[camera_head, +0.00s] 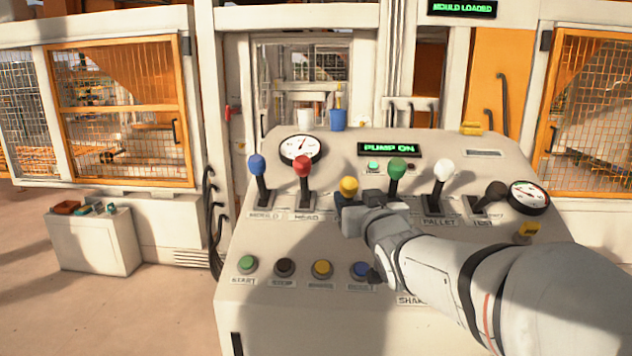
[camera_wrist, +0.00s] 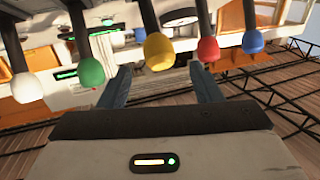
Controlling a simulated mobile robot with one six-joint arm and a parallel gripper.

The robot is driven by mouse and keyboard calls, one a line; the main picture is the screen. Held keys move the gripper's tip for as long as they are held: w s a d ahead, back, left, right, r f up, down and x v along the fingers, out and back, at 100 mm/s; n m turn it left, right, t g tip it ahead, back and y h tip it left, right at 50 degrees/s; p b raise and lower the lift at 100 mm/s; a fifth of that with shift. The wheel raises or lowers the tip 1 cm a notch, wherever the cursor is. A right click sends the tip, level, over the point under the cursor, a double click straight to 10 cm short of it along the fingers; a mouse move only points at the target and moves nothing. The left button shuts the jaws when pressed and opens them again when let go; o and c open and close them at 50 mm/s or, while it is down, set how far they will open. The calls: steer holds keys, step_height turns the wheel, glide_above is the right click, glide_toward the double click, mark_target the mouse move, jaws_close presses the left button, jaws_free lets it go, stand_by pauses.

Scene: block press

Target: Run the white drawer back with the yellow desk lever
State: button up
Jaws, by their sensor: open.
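The yellow lever (camera_head: 348,186) stands in the row on the sloped desk (camera_head: 290,225). My gripper (camera_head: 350,204) is at this lever, and my arm hides most of its shaft and its label. In the wrist view my gripper (camera_wrist: 160,76) is open, with one blue finger on each side below the yellow knob (camera_wrist: 159,50). The knob lines up with the gap between the fingertips. I cannot tell whether they touch it. I cannot make out the white drawer for certain in either view.
Blue (camera_head: 257,166) and red (camera_head: 303,167) levers stand left of the yellow one; green (camera_head: 397,168) and white (camera_head: 443,170) levers stand right. Start (camera_head: 247,264) and other push buttons line the desk's front. A display (camera_head: 389,149) reads PUMP ON; another (camera_head: 462,8) reads MOULD LOADED.

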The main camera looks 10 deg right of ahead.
mark_target(352, 189)
steer(key=w, duration=0.2)
steer(key=w+p, duration=0.1)
steer(key=w, duration=0.4)
steer(key=shift+a, duration=0.25)
steer(key=shift+c, duration=0.3)
jaws_close()
steer(key=shift+p, duration=0.4)
